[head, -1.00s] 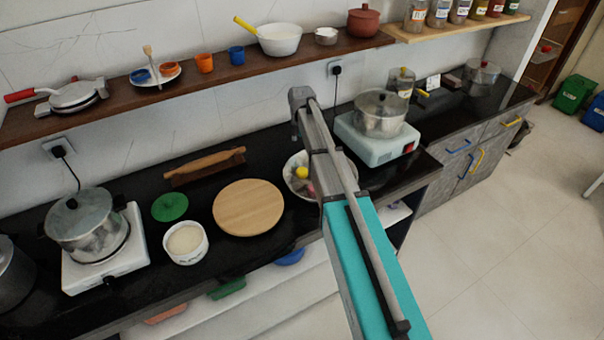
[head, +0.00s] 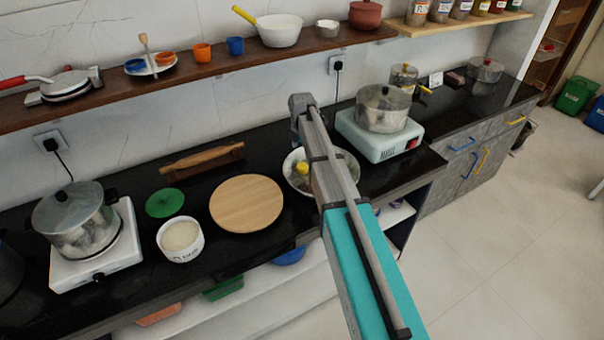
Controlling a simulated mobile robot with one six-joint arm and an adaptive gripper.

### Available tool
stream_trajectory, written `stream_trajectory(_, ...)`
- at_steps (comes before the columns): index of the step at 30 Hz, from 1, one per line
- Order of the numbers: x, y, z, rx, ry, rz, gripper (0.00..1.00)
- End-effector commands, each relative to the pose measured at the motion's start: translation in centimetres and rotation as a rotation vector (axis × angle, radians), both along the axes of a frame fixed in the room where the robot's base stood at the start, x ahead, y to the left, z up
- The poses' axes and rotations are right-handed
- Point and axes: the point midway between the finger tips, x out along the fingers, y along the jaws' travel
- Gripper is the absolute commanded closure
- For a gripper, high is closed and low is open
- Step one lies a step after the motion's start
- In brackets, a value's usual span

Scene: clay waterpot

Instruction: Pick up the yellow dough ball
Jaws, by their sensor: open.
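The yellow dough ball (head: 302,168) lies in a white bowl (head: 289,172) on the black counter, just left of my arm. My arm extends forward over the bowl and hides its right part and whatever lies there. My gripper (head: 300,112) is at the far end of the arm, small and mostly hidden by the arm. It appears above and behind the bowl, apart from the ball. Its fingers cannot be made out clearly.
A round wooden board (head: 246,204) lies left of the bowl. A rolling pin (head: 202,157) lies behind it. A steel pot (head: 383,110) stands on a hotplate (head: 378,140) at right. A wooden shelf (head: 200,80) runs above the counter. A white container (head: 180,241) stands at the front left.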

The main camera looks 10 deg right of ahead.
Motion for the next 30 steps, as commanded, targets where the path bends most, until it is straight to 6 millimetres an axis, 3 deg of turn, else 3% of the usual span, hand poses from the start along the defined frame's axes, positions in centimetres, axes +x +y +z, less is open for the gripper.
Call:
stream_trajectory(9, 0.0, 0.0, -2.6, 0.0, 0.0, -0.001, 0.0)
stream_trajectory(30, 0.0, -0.1, -3.3, 0.0, 0.0, -0.001, 0.0)
